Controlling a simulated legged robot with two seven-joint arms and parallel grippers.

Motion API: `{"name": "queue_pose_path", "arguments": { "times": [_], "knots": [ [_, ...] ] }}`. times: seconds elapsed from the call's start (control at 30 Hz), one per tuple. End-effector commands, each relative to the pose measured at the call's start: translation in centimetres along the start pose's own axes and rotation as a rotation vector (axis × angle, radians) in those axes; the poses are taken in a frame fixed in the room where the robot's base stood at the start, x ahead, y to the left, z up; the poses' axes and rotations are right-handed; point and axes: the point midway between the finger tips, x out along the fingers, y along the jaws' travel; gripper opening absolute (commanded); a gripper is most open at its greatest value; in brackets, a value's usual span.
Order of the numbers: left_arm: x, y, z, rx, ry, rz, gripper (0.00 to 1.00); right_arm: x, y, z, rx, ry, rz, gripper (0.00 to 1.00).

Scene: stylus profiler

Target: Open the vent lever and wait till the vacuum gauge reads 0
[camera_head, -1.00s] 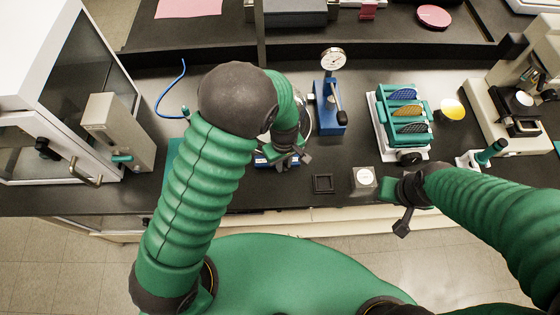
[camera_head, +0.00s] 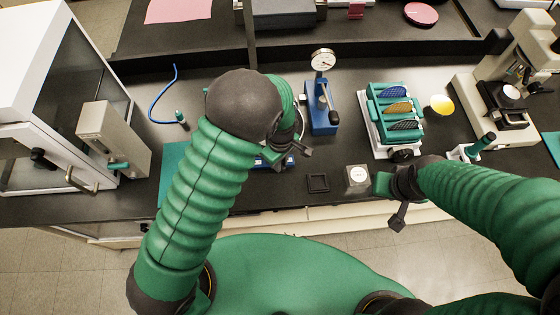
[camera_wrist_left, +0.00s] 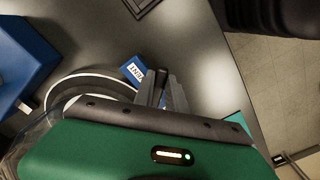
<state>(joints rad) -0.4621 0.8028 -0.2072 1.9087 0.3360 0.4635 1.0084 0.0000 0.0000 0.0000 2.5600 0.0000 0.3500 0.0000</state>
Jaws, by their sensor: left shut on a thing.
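My left gripper (camera_head: 290,151) is low over a small blue base (camera_head: 268,163) on the bench. In the left wrist view its fingers (camera_wrist_left: 166,90) are closed on a thin dark piece beside a blue label reading VENT (camera_wrist_left: 133,69); this appears to be the vent lever, mostly hidden by the fingers. A round white dial gauge (camera_head: 323,60) stands on a blue stand (camera_head: 321,110) to the right; its reading is too small to tell, and I cannot tell if it is the vacuum gauge. My right gripper (camera_head: 398,205) hangs near the bench's front edge, its jaw opening unclear.
A teal rack (camera_head: 396,107) and a microscope (camera_head: 500,100) stand to the right. A blue hose (camera_head: 160,95) lies at left beside a white cabinet (camera_head: 50,80).

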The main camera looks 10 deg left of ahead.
Motion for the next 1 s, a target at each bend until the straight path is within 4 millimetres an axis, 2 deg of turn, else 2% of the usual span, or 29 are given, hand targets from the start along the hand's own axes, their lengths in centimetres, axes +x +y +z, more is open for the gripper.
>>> {"name": "queue_pose_path", "arguments": {
  "times": [0.03,0.2,0.47,0.57,0.67,1.0],
  "knots": [
    [0.1,0.0,0.2,-0.001,-0.004,-0.002,0.19,0.0,0.0,0.0,0.0,0.0,0.0,0.36],
    [0.1,0.0,0.2,0.0,-0.002,-0.001,0.38,0.0,0.0,0.0,0.0,0.0,0.0,0.36],
    [0.0,0.0,0.1,0.001,-0.001,0.001,0.38,0.0,0.0,0.0,0.0,0.0,0.0,0.36],
    [-0.7,0.1,0.1,0.001,0.0,0.002,0.38,0.1,0.0,0.0,0.0,0.0,0.0,0.36],
    [-2.5,0.2,0.1,0.004,0.001,0.006,0.38,0.4,0.0,0.1,0.0,0.0,0.0,0.36],
    [-12.2,0.3,0.2,0.002,0.0,0.005,0.38,1.3,0.0,0.3,0.0,0.0,0.0,0.36]
  ]
}}
